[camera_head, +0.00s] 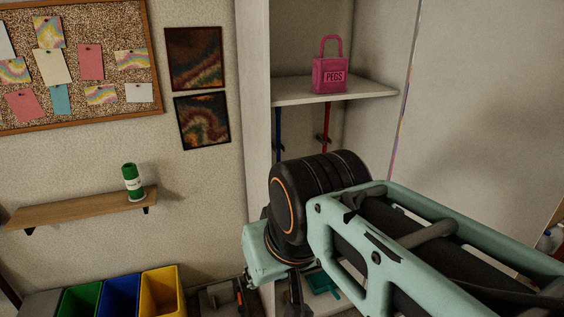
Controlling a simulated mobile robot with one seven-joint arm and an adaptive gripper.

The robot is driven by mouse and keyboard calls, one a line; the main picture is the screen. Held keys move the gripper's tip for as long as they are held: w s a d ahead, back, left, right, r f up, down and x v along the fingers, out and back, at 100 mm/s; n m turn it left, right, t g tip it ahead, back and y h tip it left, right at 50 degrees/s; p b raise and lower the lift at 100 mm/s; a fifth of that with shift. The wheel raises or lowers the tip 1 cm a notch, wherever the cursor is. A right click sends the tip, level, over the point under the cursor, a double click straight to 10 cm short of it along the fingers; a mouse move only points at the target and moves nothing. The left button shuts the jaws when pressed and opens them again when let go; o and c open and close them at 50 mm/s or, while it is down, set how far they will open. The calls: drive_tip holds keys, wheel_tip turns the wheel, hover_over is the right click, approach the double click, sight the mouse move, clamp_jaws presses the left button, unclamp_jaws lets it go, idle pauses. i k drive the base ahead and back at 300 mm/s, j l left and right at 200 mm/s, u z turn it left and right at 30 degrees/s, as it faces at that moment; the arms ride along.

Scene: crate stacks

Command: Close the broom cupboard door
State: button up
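The broom cupboard (257,110) stands open in the middle of the head view, with its shelf and inside visible. Its door (480,90) is the large pale panel on the right, swung open toward me. My arm reaches in from the lower right, in front of the door's lower part and the cupboard opening. My gripper (294,291) shows only as a dark part below the black wrist joint, low in front of the opening. Its fingers are too hidden to tell whether they are open or shut. I cannot see it touching the door.
A pink PEGS bag (330,74) sits on the cupboard shelf (350,91). Blue and red handles hang below it. Left are a wall shelf (80,208) with a green can (132,182), and green, blue and yellow bins (162,290). A corkboard (80,60) hangs above.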

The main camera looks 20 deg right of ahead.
sight(481, 136)
drive_tip(key=l+u, duration=0.15)
drive_tip(key=u, duration=0.3)
drive_tip(key=l+u, duration=0.1)
drive_tip(key=u, duration=0.35)
drive_tip(key=k+l, duration=0.3)
drive_tip(key=l, duration=0.25)
drive_tip(key=k+l, duration=0.3)
drive_tip(key=l, duration=0.25)
drive_tip(key=k+l, duration=0.25)
drive_tip(key=l, duration=0.25)
drive_tip(key=k+l, duration=0.3)
drive_tip(key=l, duration=0.25)
drive_tip(key=k+l, duration=0.3)
drive_tip(key=l, duration=0.25)
drive_tip(key=k+l, duration=0.3)
drive_tip(key=l, duration=0.25)
drive_tip(key=k+l, duration=0.25)
drive_tip(key=l, duration=0.3)
drive_tip(key=k+l, duration=0.3)
drive_tip(key=l, duration=0.2)
